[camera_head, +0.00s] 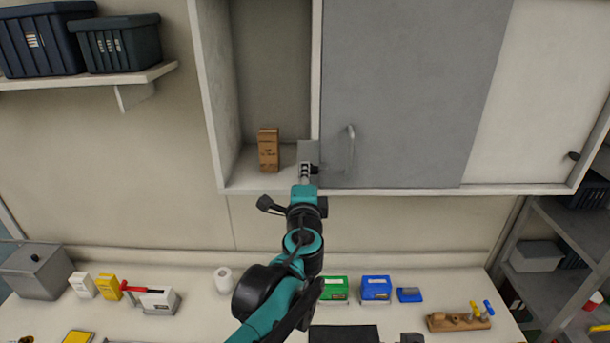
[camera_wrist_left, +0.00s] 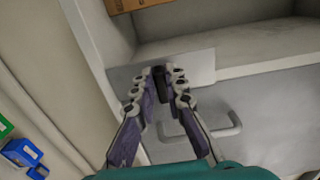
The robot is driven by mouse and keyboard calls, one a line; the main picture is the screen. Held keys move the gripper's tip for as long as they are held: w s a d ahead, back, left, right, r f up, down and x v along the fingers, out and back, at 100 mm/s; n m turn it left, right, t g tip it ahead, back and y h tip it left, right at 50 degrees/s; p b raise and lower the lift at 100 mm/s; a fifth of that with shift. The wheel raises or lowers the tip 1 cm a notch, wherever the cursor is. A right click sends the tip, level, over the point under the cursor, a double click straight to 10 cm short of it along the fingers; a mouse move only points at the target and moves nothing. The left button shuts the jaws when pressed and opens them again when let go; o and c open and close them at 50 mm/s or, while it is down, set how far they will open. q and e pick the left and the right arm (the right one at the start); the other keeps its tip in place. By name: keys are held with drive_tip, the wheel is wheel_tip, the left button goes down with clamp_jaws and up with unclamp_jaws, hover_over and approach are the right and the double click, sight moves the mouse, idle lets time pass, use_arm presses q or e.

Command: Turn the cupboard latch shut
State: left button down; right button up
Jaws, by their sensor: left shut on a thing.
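The wall cupboard (camera_head: 215,120) has an open left bay and a grey door panel (camera_head: 410,90) with a bar handle (camera_head: 350,150). A small grey latch plate (camera_head: 308,150) sits at the panel's lower left edge; it also shows in the left wrist view (camera_wrist_left: 200,66). My left gripper (camera_head: 306,168) is at this plate. In the left wrist view its fingers (camera_wrist_left: 160,82) are closed around a black latch knob (camera_wrist_left: 160,75). The fingers partly hide the knob, so its exact turn is hard to tell. My right gripper is not in view.
A brown box (camera_head: 268,150) stands in the open bay. Another black knob (camera_head: 574,155) is at the cupboard's far right. The bench below holds a green box (camera_head: 334,290), a blue box (camera_head: 376,289) and a wooden rack (camera_head: 460,321). A shelf with dark bins (camera_head: 120,45) is upper left.

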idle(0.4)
use_arm(q)
drive_tip(key=c, duration=1.6)
unclamp_jaws()
drive_tip(key=shift+o, duration=0.2)
drive_tip(key=s, duration=1.2)
